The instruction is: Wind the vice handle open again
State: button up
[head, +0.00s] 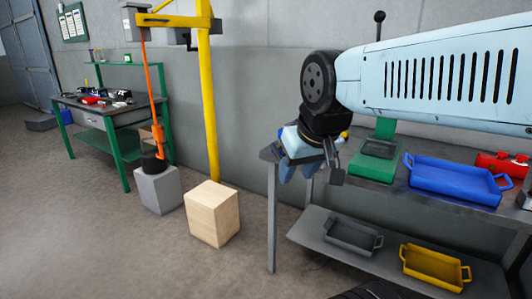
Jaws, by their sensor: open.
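No vice or handle can be made out for certain; my wrist covers the bench corner. A red object (500,165) sits at the bench's right, too small to name.
A blue tray (455,188) and a green stand (378,172) are on the bench. A grey tray (352,238) and a yellow tray (433,268) lie on its lower shelf. A wooden block (213,214) and yellow post (208,100) stand left. The front-left floor is clear.

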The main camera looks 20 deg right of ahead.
aim_at(276, 151)
jog(key=u, duration=0.05)
jog(key=i, duration=1)
jog(key=z, duration=0.05)
